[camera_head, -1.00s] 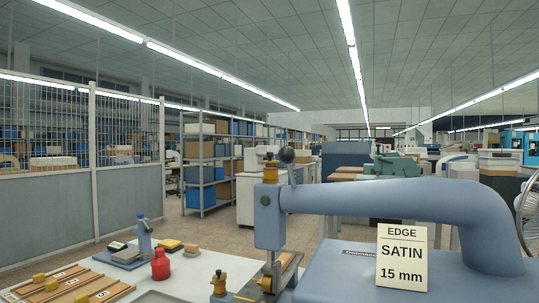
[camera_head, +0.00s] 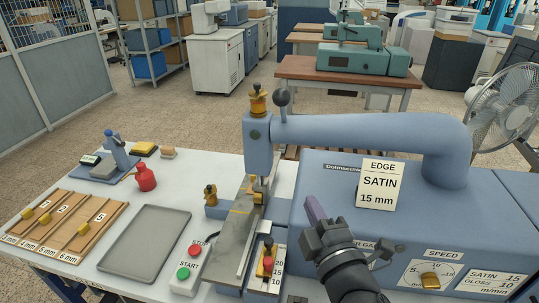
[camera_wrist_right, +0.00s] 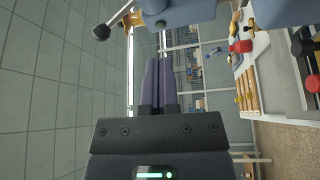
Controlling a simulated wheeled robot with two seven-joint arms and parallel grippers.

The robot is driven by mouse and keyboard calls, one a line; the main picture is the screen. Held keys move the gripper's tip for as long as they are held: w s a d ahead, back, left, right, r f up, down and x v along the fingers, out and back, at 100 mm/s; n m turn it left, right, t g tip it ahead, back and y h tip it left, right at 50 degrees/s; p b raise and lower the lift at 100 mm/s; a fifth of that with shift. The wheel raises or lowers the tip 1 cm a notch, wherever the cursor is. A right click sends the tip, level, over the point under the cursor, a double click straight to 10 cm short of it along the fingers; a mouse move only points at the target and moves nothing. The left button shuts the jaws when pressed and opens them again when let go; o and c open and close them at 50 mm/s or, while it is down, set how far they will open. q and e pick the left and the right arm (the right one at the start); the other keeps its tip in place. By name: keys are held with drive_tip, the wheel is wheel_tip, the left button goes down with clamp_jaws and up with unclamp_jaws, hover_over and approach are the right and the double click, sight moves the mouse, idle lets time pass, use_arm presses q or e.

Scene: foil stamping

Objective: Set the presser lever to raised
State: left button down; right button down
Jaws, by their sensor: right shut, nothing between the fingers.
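The presser lever (camera_head: 283,99) is a dark ball on a short rod at the side of the blue machine's head (camera_head: 258,146). In the head view its ball points upward, above the arm of the machine. The lever also shows in the right wrist view (camera_wrist_right: 101,32), at the upper left. My right gripper (camera_head: 312,205) has purple fingers, shut and empty, in front of the machine body, below and to the right of the lever and apart from it. Its fingers also show in the wrist view (camera_wrist_right: 158,64). My left gripper is not in view.
The machine's long blue arm (camera_head: 365,128) and body with an EDGE SATIN 15 mm card (camera_head: 379,186) stand close by. A START box (camera_head: 186,276), grey tray (camera_head: 145,240), wooden rack (camera_head: 70,222) and red bottle (camera_head: 146,178) are on the white table. A fan (camera_head: 500,108) stands at right.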

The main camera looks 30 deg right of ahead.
sight(283, 111)
wheel_tip(283, 111, up, 6)
drive_tip(key=a+n+t+y, duration=0.2)
drive_tip(key=n+t+y, duration=0.1)
drive_tip(key=n, duration=0.4)
drive_tip(key=shift+s+a+r+n+y, duration=0.2)
drive_tip(key=shift+n+y, duration=0.1)
drive_tip(key=shift+y, duration=0.3)
drive_tip(key=d+p+x, duration=0.1)
drive_tip(key=p+x, duration=0.1)
drive_tip(key=x, duration=0.4)
drive_tip(key=d+p+x, duration=0.1)
drive_tip(key=p+x, duration=0.2)
drive_tip(key=x, duration=0.4)
drive_tip(key=shift+s+d+r, duration=0.15)
drive_tip(key=shift+d+r, duration=0.2)
drive_tip(key=shift+r, duration=0.1)
